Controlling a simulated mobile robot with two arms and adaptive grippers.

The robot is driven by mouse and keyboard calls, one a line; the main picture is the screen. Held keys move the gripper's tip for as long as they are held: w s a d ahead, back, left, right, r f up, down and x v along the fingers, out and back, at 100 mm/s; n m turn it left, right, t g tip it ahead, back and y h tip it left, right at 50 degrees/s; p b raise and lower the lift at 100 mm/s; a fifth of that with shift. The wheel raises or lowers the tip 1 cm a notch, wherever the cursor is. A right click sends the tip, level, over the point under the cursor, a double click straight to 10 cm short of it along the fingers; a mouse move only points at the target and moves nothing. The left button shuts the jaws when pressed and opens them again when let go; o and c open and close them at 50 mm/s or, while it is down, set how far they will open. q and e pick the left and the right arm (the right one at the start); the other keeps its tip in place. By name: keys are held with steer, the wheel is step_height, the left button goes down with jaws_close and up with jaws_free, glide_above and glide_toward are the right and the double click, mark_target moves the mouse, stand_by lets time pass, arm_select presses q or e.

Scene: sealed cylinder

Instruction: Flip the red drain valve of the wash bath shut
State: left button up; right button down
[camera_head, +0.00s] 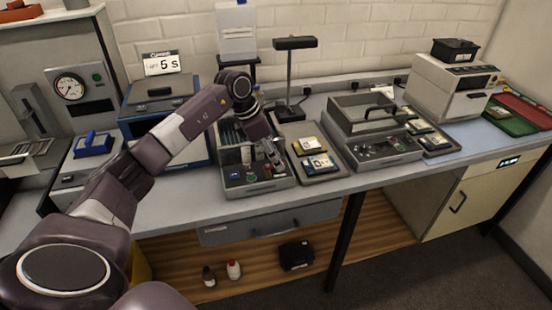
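A grey open unit with a dark slotted inside and small coloured parts along its front (258,189) stands mid-bench; it looks like the wash bath, but I cannot be sure. I cannot clearly make out the red drain valve; my gripper covers part of the unit. My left arm reaches in from the left, and my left gripper (275,157) points down over the unit's right front part. Its fingers are too small to tell whether they are open or shut, or touching anything. My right gripper is out of view.
Right of the unit lies a tray with yellow and blue-labelled cards (322,176), then a clear-lidded grey box (372,148). A black stand (292,75) rises behind. A blue-framed machine (150,97) with a "5 S" sign is at left. The front bench strip is clear.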

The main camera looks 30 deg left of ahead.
arm_select(q)
steer(key=v, duration=1.1)
steer(key=shift+s+r, duration=0.15)
steer(key=shift+r, duration=0.1)
steer(key=shift+a, duration=0.1)
